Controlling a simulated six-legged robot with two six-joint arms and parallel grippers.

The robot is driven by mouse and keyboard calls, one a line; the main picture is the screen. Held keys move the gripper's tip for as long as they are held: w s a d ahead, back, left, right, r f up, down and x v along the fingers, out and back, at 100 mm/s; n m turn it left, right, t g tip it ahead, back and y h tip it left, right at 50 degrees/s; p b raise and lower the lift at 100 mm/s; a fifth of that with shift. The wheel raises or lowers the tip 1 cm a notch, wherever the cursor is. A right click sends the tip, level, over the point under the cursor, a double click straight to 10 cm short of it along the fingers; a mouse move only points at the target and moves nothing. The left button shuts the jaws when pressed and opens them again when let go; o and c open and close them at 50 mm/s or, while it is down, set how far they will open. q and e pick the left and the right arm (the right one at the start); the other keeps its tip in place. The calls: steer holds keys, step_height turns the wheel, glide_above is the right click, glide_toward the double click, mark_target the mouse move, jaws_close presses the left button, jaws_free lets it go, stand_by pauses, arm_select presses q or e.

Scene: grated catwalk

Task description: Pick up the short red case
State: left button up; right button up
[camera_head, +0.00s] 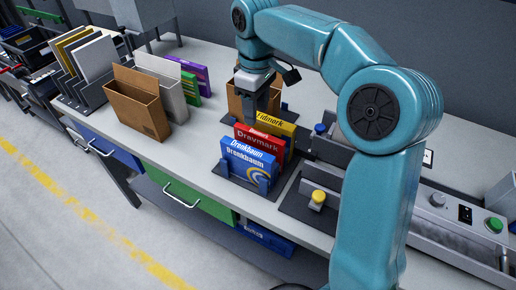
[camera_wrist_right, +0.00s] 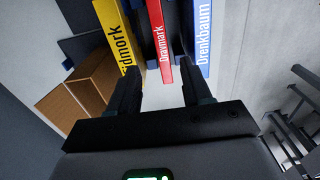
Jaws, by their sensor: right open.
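The red case (camera_head: 258,141), lettered "Dravmark", stands upright between a blue "Drenkbaum" case (camera_head: 246,160) in front and a yellow "Eidmork" case (camera_head: 277,124) behind. In the wrist view the red case (camera_wrist_right: 161,48) shows edge-on, between the yellow case (camera_wrist_right: 119,38) and the blue case (camera_wrist_right: 203,36). My right gripper (camera_head: 261,106) is above the row of cases, near the yellow and red ones. In the wrist view its fingers (camera_wrist_right: 160,82) are apart, one to each side of the red case's line. Contact cannot be told. My left gripper is not in view.
An open brown box (camera_head: 138,106) and a brown box behind my gripper (camera_head: 238,103) stand on the grey workbench (camera_head: 205,150). A rack with upright boards (camera_head: 88,68) is at left. A yellow button (camera_head: 318,197) and grey box with a green button (camera_head: 494,225) are at right.

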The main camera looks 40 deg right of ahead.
mark_target(259, 142)
steer(key=f, duration=0.5)
steer(key=shift+s+a+b, duration=0.15)
steer(key=shift+s+b, duration=0.15)
steer(key=shift+s, duration=0.1)
steer(key=shift+w+f, duration=0.2)
steer(key=shift+f, duration=0.45)
steer(key=f, duration=0.4)
steer(key=shift+s+f, duration=0.2)
steer(key=shift+s, duration=0.2)
steer(key=shift+w+f, duration=0.15)
steer(key=shift+f, duration=0.1)
steer(key=shift+r, duration=0.1)
steer(key=c, duration=0.4)
jaws_close()
